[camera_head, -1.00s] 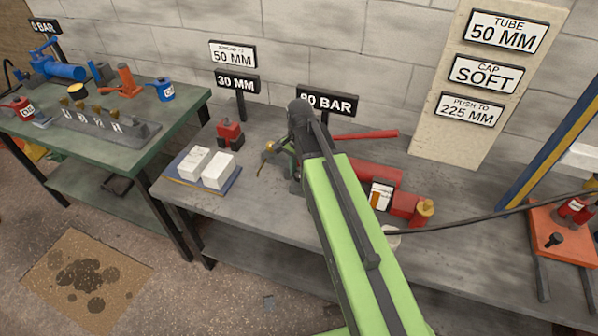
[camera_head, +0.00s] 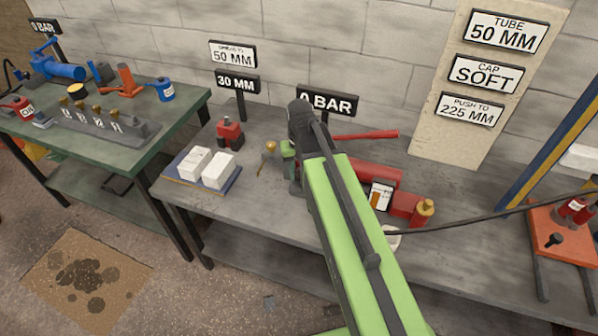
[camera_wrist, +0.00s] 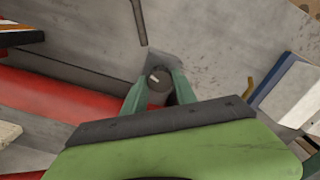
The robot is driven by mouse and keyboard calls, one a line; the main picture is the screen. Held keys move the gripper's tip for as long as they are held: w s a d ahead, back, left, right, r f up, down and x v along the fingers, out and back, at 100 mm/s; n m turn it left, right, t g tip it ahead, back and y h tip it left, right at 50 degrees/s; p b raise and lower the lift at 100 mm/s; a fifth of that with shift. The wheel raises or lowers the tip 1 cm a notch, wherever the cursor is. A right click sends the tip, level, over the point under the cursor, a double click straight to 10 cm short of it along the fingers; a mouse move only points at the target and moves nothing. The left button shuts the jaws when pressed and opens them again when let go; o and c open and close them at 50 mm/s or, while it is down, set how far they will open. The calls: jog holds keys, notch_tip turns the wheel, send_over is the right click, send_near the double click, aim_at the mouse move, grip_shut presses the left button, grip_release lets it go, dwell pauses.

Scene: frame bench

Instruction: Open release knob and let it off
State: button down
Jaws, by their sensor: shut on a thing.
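The release knob (camera_wrist: 158,84) is a small dark round piece with a pale mark on its face. In the wrist view it sits between the green fingers of my gripper (camera_wrist: 158,92), which is shut on it. The red pump body (camera_wrist: 60,100) lies to the left there; in the head view the red pump (camera_head: 375,173) lies on the bench, right of my gripper (camera_head: 290,165). The knob is hidden by my arm in the head view. A sign behind the pump (camera_head: 328,103) reads 0 BAR.
A red block (camera_head: 230,134) and a tray with white blocks (camera_head: 238,182) stand to the left. A brass piece (camera_head: 268,150) is close beside my gripper. A black hose (camera_head: 480,216) runs right from the pump. The bench's front is mostly clear.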

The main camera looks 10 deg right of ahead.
aim_at(300, 174)
jog(key=shift+w+n, duration=0.1)
jog(key=shift+n, duration=0.7)
jog(key=c, duration=1)
grip_release()
jog(key=shift+r, duration=0.1)
notch_tip(300, 174, up, 17)
jog(key=p, duration=1.7)
